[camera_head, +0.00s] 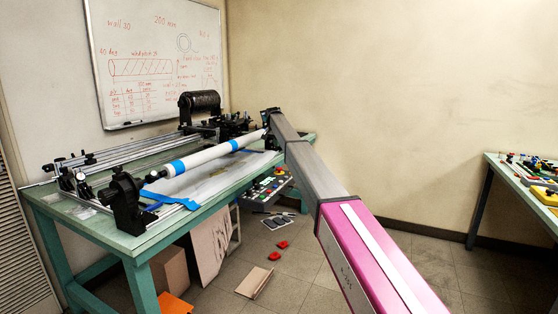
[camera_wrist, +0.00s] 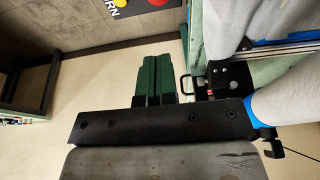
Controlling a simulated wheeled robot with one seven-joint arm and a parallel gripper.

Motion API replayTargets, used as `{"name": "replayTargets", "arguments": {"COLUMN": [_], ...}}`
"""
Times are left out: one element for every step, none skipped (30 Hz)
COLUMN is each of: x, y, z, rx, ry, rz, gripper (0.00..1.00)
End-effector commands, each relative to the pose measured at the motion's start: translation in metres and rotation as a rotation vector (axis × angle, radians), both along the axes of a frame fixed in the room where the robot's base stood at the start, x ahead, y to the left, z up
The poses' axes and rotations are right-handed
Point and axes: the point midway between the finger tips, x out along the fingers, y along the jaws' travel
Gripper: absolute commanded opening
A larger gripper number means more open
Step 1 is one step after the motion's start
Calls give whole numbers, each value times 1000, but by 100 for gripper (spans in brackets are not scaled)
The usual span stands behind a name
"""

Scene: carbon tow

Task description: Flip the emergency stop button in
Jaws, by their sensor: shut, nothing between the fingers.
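In the wrist view, a round red part (camera_wrist: 157,3), possibly the emergency stop button, is cut off by the top edge. It sits on a dark panel (camera_wrist: 132,9) with white letters and a yellow part beside it. My gripper (camera_wrist: 153,58) is shut and empty, its green fingers together, pointing toward the panel with a clear gap between. In the head view, a control panel (camera_head: 262,196) with several coloured buttons hangs below the table's right edge. My gripper's fingers are hidden behind the arm in that view.
A green table (camera_head: 110,231) carries a winding machine with a long white tube (camera_head: 205,155) with blue bands, close to my arm's end. Red pieces (camera_head: 282,244) and boards lie on the floor. Another table (camera_head: 515,185) stands at the right. The floor between is mostly clear.

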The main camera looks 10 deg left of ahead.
Motion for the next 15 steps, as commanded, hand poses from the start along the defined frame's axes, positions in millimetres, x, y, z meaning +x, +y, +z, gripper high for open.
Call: {"name": "replayTargets", "arguments": {"x": [1,2,3,4,5,7,9,10,12,14,15,17,19,20,22], "y": [0,-1,-1,-2,-2,-2,-3,-3,-4,-5,-5,-6,-6,-7,-8], "z": [-4,-6,-11,-14,-18,-24,-30,-35,-43,-49,-54,-61,-66,-71,-79], "rx": [0,-1,-1,0,0,0,0,0,0,0,-1,0,0,0,-1], "ry": [1,1,1,1,1,0,0,1,2,2,1,1,0,1,1], "rz": [0,0,0,0,0,0,0,0,1,1,1,0,0,0,1], "gripper": [0,0,0,0,0,0,0,0,0,0,0,0,0,0,0]}}
